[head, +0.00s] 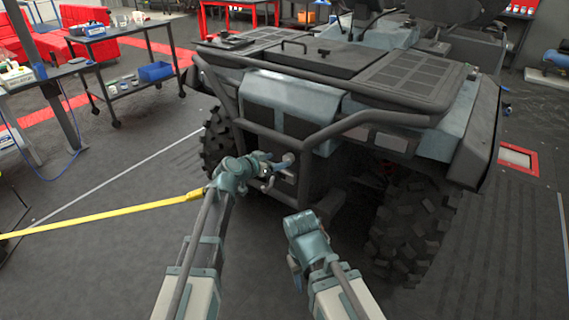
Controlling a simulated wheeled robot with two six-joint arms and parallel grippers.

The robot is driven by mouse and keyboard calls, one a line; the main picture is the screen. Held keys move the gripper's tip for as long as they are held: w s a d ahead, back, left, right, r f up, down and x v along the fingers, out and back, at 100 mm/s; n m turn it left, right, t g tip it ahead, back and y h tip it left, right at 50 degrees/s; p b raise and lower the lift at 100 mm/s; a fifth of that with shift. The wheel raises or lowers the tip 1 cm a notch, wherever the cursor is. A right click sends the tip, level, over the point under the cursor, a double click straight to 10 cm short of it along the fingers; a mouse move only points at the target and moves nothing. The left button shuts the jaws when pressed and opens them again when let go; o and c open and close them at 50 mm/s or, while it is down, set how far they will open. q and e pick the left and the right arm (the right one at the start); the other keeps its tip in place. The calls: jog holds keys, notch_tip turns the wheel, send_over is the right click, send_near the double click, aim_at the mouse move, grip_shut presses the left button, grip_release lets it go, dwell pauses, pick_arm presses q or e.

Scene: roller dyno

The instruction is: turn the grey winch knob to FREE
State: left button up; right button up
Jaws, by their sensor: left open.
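The grey winch knob (287,160) shows small and round at the front of the vehicle, under the dark bumper bar. My left gripper (276,166) reaches to it from the left, with its open fingers at or just beside the knob. I cannot tell whether they touch it. The knob's markings and its pointing direction are too small to read. The winch body is partly hidden behind my left wrist and the bumper frame. My right arm's wrist is raised in front of the vehicle, lower right of the knob; its fingers are not clearly visible.
The vehicle's tubular bumper (362,122) arches above and around the knob. A knobbly tyre (412,232) stands close on the right. A taut yellow strap (110,213) runs from the left edge to near my left wrist. Open floor lies to the left.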

aim_at(287, 158)
pick_arm(q)
jog(key=b+x, duration=0.1)
jog(key=x, duration=0.4)
jog(key=shift+w+d+f+b, duration=0.1)
jog(key=shift+w+d+b, duration=0.05)
jog(key=shift+w+b, duration=0.15)
jog(key=shift+s, duration=0.1)
grip_shut()
